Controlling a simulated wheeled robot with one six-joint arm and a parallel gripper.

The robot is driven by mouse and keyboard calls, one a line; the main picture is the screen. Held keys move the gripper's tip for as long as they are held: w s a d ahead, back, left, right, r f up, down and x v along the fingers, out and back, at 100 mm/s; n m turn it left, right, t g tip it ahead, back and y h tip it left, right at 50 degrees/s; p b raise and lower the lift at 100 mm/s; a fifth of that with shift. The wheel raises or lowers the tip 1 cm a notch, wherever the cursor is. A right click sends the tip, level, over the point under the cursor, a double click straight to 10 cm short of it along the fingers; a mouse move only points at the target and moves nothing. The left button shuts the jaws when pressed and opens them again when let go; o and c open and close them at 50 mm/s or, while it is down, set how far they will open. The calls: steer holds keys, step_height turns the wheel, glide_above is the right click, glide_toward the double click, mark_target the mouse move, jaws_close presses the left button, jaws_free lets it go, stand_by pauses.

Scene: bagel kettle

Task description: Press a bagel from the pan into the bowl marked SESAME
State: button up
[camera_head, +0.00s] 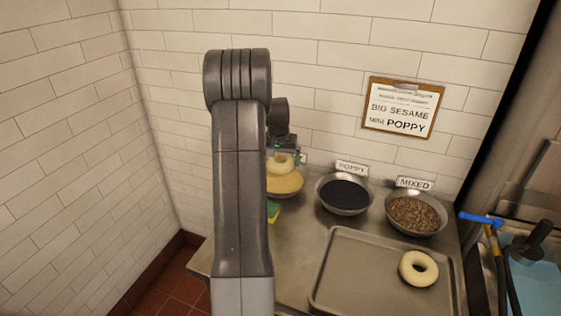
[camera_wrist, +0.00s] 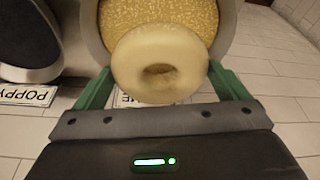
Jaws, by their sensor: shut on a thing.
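My gripper (camera_wrist: 159,70) is shut on a pale, ring-shaped bagel (camera_wrist: 128,62), with one green finger at each side of it. The bagel also shows in the head view (camera_head: 281,163), at or just above the bowl of tan seeds (camera_head: 287,185). I cannot tell whether it touches the seeds. The bowl's seeds fill the top of the wrist view (camera_wrist: 193,12). The bowl's label is mostly hidden behind the bagel and my arm. A second pale bagel (camera_head: 418,268) lies on the metal pan (camera_head: 345,281).
The poppy bowl (camera_head: 344,194) and the mixed bowl (camera_head: 415,214) stand to the right. A sign (camera_head: 402,107) on the wall reads big sesame, mini poppy. A green and yellow sponge (camera_head: 273,212) is partly hidden by my arm. A blue-handled tool (camera_head: 481,219) is at the right.

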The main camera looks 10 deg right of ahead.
step_height(320, 180, up, 4)
steer(key=shift+r+p, duration=0.25)
steer(key=shift+p, duration=0.9)
